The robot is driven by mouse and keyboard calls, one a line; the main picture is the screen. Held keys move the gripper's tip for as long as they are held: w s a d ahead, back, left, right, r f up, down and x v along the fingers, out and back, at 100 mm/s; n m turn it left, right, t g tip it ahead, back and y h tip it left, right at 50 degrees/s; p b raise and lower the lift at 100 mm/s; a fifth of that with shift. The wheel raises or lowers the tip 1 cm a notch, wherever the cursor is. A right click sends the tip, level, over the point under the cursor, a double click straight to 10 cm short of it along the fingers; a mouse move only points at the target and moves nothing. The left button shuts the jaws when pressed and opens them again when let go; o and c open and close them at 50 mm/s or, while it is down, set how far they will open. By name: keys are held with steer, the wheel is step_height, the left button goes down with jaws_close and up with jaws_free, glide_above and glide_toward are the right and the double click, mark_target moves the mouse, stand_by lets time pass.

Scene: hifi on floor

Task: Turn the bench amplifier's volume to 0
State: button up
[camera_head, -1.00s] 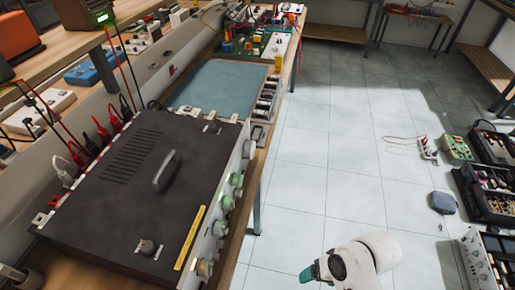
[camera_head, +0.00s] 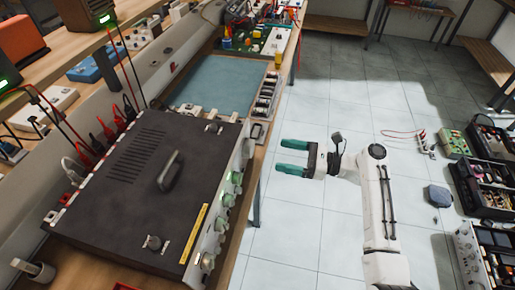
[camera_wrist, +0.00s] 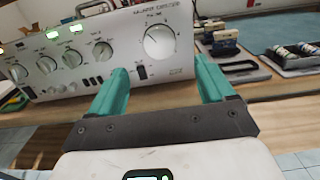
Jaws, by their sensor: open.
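The bench amplifier (camera_head: 110,185) is a wide box with a dark top and a silver front panel facing right, on the wooden bench. In the wrist view its front panel (camera_wrist: 110,62) carries several small knobs and one large pale round knob (camera_wrist: 159,41) with marks around it. The panel lettering is too blurred to read, and the knob's exact setting cannot be told. My gripper (camera_head: 284,156) has teal fingers and points left at the panel, apart from it. In the wrist view my gripper (camera_wrist: 160,69) is open and empty, its fingers either side of a point below the large knob.
The wooden bench edge (camera_head: 262,150) runs along the amplifier's front. A blue-grey mat (camera_head: 215,85) and small parts lie beyond it. Red and black plugs (camera_head: 103,130) with cables stand at its back.

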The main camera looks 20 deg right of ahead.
mark_target(253, 149)
steer(key=x, duration=0.8)
steer(key=shift+w+a+p, duration=0.2)
steer(key=shift+a+p, duration=0.15)
steer(key=c, duration=1.1)
